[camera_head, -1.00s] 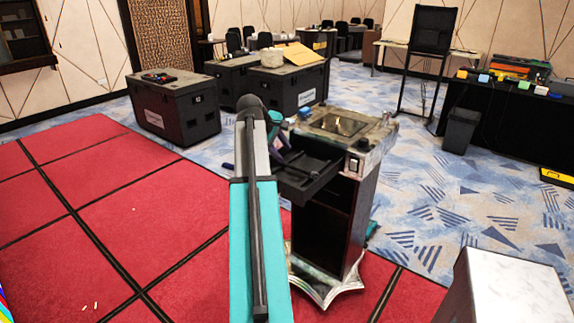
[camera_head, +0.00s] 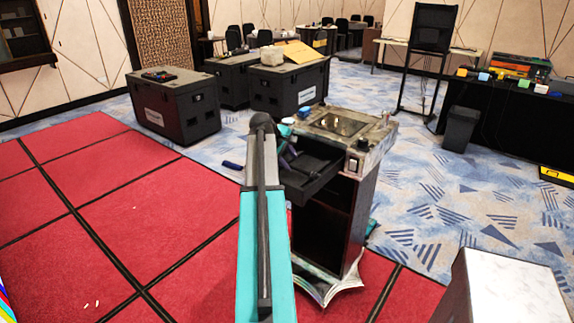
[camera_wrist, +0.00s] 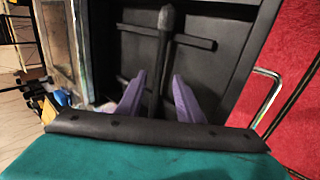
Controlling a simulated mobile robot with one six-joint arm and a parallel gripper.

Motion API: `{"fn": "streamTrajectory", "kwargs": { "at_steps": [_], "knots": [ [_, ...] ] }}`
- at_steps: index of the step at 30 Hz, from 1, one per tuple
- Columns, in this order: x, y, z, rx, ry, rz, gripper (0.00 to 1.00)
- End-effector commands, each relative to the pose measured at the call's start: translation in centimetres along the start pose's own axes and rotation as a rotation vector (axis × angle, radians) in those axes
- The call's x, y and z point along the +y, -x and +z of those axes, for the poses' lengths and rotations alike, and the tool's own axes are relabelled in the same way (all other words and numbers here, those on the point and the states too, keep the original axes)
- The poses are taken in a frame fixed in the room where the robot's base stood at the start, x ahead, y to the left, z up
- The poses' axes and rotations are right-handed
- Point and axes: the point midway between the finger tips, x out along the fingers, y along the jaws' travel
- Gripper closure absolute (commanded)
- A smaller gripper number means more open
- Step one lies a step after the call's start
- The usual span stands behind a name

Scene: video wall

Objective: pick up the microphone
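A slim dark rod with a rounded top end, which looks like the microphone (camera_wrist: 166,22), lies in a black open tray of the stand in the wrist view. My gripper (camera_wrist: 159,75) has two purple fingers, spread apart and open. The rod runs between them in the picture, with a gap visible on both sides. I cannot tell how far above the rod the fingertips are. In the head view my arm covers much of the tray (camera_head: 318,186), and I cannot make out the microphone there.
The tray sticks out from a dark wooden stand (camera_head: 342,225) with a worn top. Two thin dark bars cross the tray near the rod. A metal handle (camera_wrist: 270,95) is at the right. Black cases (camera_head: 175,112) stand behind; a pale box (camera_head: 510,290) is at front right.

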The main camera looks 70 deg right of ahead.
Motion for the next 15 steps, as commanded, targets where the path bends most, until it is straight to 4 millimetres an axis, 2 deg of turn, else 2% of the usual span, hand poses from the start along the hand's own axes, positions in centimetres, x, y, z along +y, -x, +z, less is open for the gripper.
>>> {"fn": "streamTrajectory", "kwargs": {
  "at_steps": [8, 15],
  "knots": [
    [0.1, -0.5, 0.1, -0.001, 0.000, -0.001, 0.67],
    [0.2, -2.5, 0.2, -0.002, 0.000, -0.002, 0.67]
  ]
}}
